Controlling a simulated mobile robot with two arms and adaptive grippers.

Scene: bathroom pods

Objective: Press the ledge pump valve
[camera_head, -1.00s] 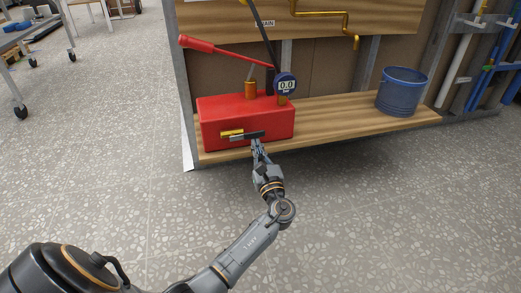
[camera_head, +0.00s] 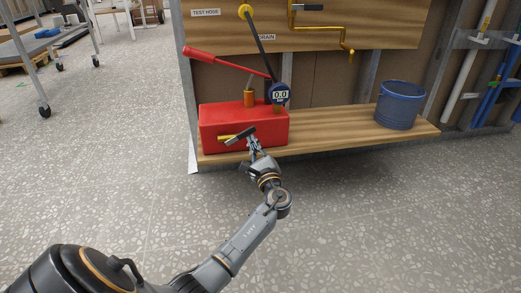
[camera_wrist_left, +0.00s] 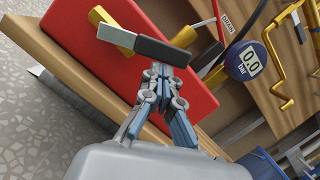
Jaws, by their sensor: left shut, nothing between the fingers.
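The red ledge pump (camera_head: 210,116) sits on the wooden ledge. Its valve has a brass body and a dark grey handle (camera_head: 239,137) on the front face. The handle tilts up to the right. In the left wrist view, the handle (camera_wrist_left: 165,51) and the yellow brass part (camera_wrist_left: 112,29) are close ahead of the fingers. My left gripper (camera_head: 252,143) is shut and empty, just below the handle's right end. Its fingertips also show in the left wrist view (camera_wrist_left: 164,73), at or very near the handle; contact is unclear. My right gripper is out of view.
A red pump lever (camera_head: 215,58) slopes above the box, beside a round gauge (camera_head: 281,93) reading 0.0 bar. A blue bucket (camera_head: 397,106) stands on the ledge (camera_head: 335,128) at the right. Yellow pipework (camera_head: 320,31) is on the panel above. The floor in front is clear.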

